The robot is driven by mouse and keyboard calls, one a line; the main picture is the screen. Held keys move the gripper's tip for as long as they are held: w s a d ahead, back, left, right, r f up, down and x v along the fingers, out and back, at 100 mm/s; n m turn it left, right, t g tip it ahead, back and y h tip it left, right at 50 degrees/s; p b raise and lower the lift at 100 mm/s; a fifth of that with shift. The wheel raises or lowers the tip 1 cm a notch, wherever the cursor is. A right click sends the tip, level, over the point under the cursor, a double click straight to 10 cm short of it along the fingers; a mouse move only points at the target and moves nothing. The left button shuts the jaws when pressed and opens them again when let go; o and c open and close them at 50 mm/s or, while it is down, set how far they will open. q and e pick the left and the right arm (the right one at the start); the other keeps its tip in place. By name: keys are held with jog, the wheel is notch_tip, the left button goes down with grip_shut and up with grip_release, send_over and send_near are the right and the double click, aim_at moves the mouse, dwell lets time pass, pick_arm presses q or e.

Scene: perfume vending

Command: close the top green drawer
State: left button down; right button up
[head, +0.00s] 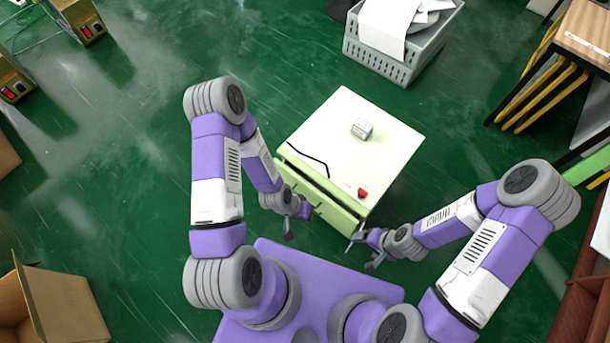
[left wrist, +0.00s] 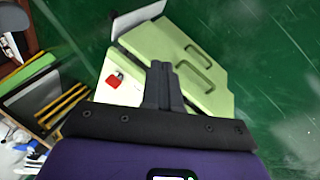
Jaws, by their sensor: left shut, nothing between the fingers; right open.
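A pale green cabinet (head: 345,140) stands on the floor in front of me, with its drawer side towards my base. In the head view the top green drawer (head: 318,186) shows as a narrow strip along the front edge and seems to stand out slightly; how far is hard to tell. In the left wrist view green drawer fronts with dark handles (left wrist: 200,57) show beyond the fingers. My left gripper (head: 288,238) is shut and empty, near the left part of the front; its fingers also show in the left wrist view (left wrist: 163,82). My right gripper (head: 360,252) is open, near the front right corner.
A small box (head: 362,128) and a red item (head: 363,192) lie on the cabinet top. A grey crate (head: 392,62) with papers stands behind it. A cardboard box (head: 55,305) is at lower left. Green floor left of the cabinet is clear.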

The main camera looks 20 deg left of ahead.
pick_arm(q)
jog(key=w+a+f+m+t, duration=0.3)
jog(key=w+a+f+m, duration=0.2)
jog(key=w+f, duration=0.1)
jog(key=m+t+b, duration=0.2)
jog(key=m+t, duration=0.7)
jog(key=m, duration=0.9)
send_near(294, 178)
jog(key=shift+h, duration=0.4)
jog(key=b+x, duration=0.1)
jog(key=x, duration=0.1)
jog(key=b+x, duration=0.1)
jog(key=x, duration=0.1)
jog(key=f+b+x, duration=0.1)
jog(key=x, duration=0.1)
jog(key=shift+s+a, duration=0.1)
jog(key=shift+a, duration=0.3)
jog(key=shift+w+d, duration=0.15)
jog(key=shift+w, duration=0.3)
